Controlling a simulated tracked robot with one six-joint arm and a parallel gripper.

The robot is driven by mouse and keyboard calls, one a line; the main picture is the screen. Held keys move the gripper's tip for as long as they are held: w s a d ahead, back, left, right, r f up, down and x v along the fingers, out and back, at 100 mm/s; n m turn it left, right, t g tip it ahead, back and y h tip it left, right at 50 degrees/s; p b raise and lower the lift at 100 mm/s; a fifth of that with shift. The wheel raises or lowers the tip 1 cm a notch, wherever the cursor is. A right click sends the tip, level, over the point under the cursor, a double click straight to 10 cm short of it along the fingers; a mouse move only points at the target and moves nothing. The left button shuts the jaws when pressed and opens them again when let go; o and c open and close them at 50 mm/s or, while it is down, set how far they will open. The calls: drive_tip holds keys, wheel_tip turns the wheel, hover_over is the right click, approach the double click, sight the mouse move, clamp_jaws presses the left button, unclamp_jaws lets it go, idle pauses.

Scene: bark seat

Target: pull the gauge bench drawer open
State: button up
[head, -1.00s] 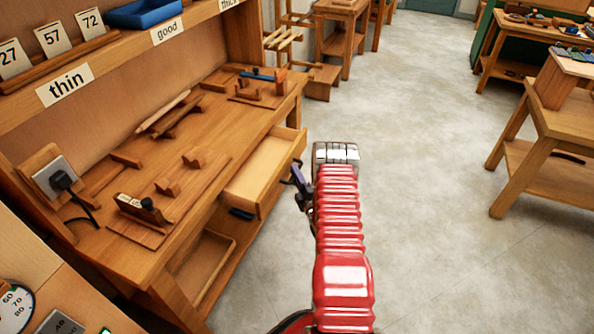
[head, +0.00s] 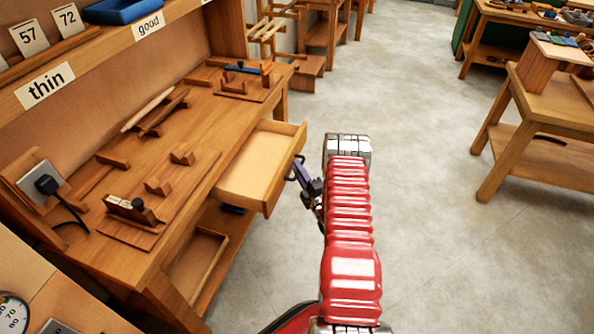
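The gauge bench (head: 185,125) is a wooden workbench on the left. Its drawer (head: 258,165) stands partly open, pulled out towards the right; its pale inside looks empty. My gripper (head: 299,172) is at the outer face of the drawer front, with a small purple-grey part against it. The drawer's handle cannot be made out clearly there. The red ribbed sleeve of my arm lies just right of the gripper and hides part of it. I cannot see whether the fingers are closed around anything.
A wooden gauge fixture (head: 132,208) and several blocks lie on the bench top. An open lower shelf (head: 200,262) is under the drawer. The grey floor (head: 420,235) right of my arm is clear up to a wooden stand (head: 545,110).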

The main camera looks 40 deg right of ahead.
drive_tip(key=shift+o, duration=0.4)
drive_tip(key=shift+d, duration=0.1)
drive_tip(key=shift+r, duration=0.1)
drive_tip(key=v, duration=1.3)
drive_tip(key=shift+s, duration=0.35)
